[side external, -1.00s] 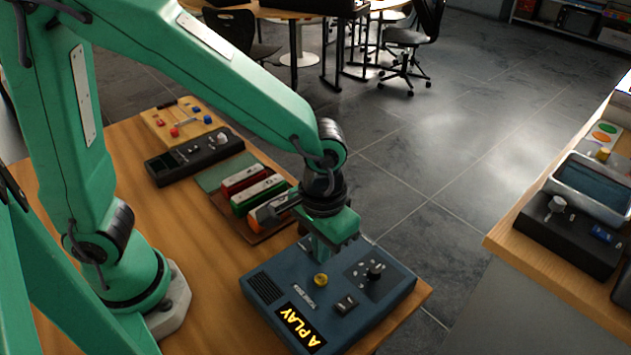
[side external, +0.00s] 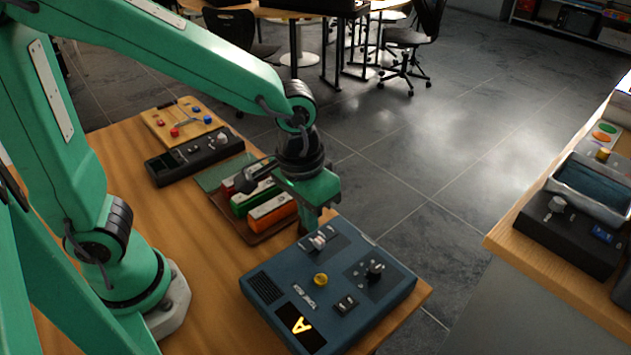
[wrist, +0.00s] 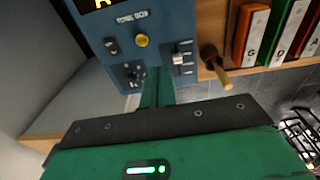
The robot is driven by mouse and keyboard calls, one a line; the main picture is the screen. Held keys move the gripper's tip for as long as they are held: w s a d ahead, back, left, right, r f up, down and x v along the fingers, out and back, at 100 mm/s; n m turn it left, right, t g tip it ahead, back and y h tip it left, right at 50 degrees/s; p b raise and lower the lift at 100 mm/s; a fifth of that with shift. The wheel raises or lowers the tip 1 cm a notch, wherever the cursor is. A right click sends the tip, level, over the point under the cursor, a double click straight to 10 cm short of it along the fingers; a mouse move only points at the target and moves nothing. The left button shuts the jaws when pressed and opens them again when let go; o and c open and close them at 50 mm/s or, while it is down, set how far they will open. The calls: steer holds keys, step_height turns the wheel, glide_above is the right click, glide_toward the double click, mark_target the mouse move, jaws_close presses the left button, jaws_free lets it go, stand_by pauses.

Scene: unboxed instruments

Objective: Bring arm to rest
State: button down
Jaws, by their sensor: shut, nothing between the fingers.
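My gripper (side external: 310,228) is shut and empty, its fingers pointing down above the far left edge of the blue tone box (side external: 372,318). I cannot tell exactly how far it is above it. The box has a yellow button (side external: 320,280), a white slider, a black knob, a small switch and a dark display (side external: 301,326) showing a yellow "A". In the wrist view my shut fingers (wrist: 158,84) show in front of the tone box (wrist: 95,40).
Red, green and orange chime bars (side external: 271,211) lie on a brown tray behind the box, with a wooden-handled mallet (wrist: 217,72) near them. A black device (side external: 193,158) and a wooden board (side external: 160,117) stand farther back. The table (side external: 200,300) is bare at front left.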

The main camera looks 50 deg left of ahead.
steer(key=s+a+r+t, duration=0.2)
steer(key=a+r, duration=0.2)
steer(key=a, duration=0.3)
steer(key=s+a+r+t, duration=0.2)
steer(key=a+r, duration=0.3)
steer(key=a, duration=0.3)
steer(key=shift+s+r+t, duration=0.2)
steer(key=shift+s+t, duration=0.2)
steer(key=shift+s, duration=0.45)
